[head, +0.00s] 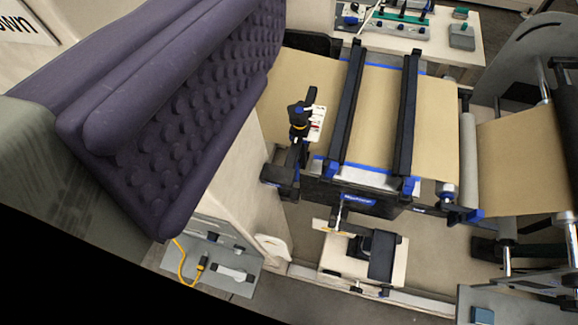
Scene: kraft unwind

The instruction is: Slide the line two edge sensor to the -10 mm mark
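The marks and any line number are too small to read. My gripper (175,125), with purple, studded pads, fills the upper left, close to the camera. It is well left of the sensor and apart from it. I cannot make out a gap between its fingers.
Two black bars (409,110) cross the web right of the sensor. A grey roller (468,150) stands further right. A pale board with a black device (382,257) is below. A grey panel with a yellow cable (183,265) is lower left. A tool bench (465,20) stands behind.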

